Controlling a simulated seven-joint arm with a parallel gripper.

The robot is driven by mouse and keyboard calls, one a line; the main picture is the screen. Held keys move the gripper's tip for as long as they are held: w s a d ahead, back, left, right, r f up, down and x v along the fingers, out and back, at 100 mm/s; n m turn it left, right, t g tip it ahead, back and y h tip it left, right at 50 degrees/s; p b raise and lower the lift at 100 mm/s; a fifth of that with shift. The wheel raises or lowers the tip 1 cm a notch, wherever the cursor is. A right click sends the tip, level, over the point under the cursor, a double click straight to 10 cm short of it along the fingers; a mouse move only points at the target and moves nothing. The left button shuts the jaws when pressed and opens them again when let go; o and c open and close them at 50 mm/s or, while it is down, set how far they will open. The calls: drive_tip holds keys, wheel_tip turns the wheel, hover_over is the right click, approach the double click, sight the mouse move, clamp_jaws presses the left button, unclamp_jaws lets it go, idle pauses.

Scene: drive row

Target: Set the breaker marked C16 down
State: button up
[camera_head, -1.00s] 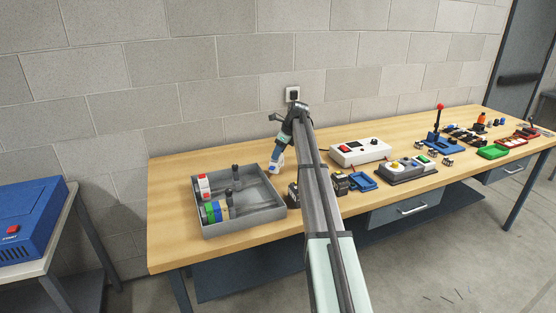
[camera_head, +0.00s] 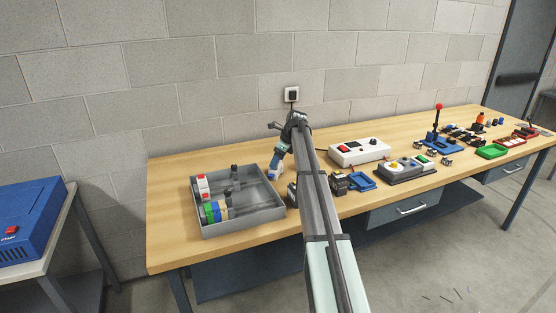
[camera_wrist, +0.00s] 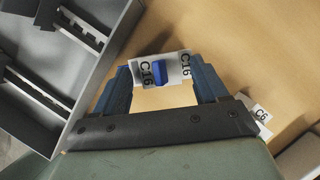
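The breaker marked C16 (camera_wrist: 145,74) is a white block with a blue toggle and C16 printed at both ends. It sits between the two blue fingers of my gripper (camera_wrist: 160,85), which is shut on it. In the head view my gripper (camera_head: 279,160) points down with the breaker (camera_head: 273,173) at its tip, close to the tabletop just right of the grey tray's back right corner. I cannot tell whether the breaker touches the table.
A white part marked C6 (camera_wrist: 258,112) lies right of my gripper. A white box with a red switch (camera_head: 358,152) stands right on the wooden table (camera_head: 172,172). Clear wood lies behind the tray.

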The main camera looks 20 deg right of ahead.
drive_tip(key=shift+r, duration=0.1)
drive_tip(key=v, duration=1.2)
